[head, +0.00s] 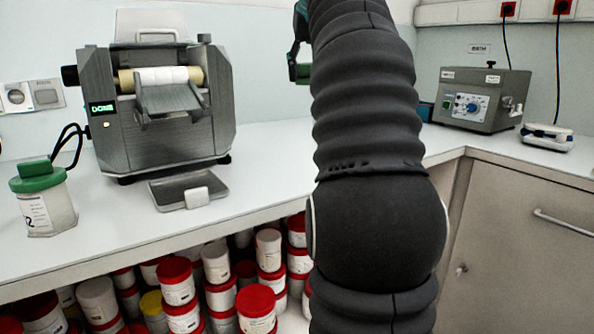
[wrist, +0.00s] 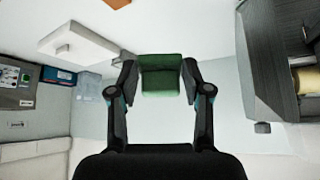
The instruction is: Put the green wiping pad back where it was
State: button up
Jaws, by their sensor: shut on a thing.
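The green wiping pad (wrist: 160,82) is a small dark green block. In the wrist view it sits between both fingers of my gripper (wrist: 160,76), which is shut on it. In the head view my gripper is mostly hidden behind my arm. A green piece, apparently the pad (head: 303,73), shows at the arm's left edge, in the air above the bench and right of the mill. No spot for the pad can be made out.
The grey roller mill (head: 160,115) stands on the white bench (head: 265,160), its display reading DONE. A metal tray (head: 172,194) lies before it. A green-lidded jar (head: 42,200) stands left. A control box (head: 480,98) and a white device (head: 546,137) stand right. Several tubs (head: 256,308) sit below.

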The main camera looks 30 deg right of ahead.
jog(key=s+d+f, duration=0.4)
jog(key=s+d, duration=0.2)
jog(key=d, duration=0.2)
jog(key=n+g+y, duration=0.2)
jog(key=n+y, duration=0.1)
jog(key=n, duration=0.2)
send_over(297, 171)
jog(key=s, duration=0.2)
jog(key=f, duration=1)
jog(key=shift+w+d+f, duration=0.1)
jog(key=shift+w+d, duration=0.05)
jog(key=shift+w, duration=0.1)
jog(key=shift+w+f+b, duration=0.1)
jog(key=shift+f+b, duration=0.55)
jog(key=shift+f, duration=1.4)
jog(key=shift+f, duration=0.1)
jog(key=o, duration=1)
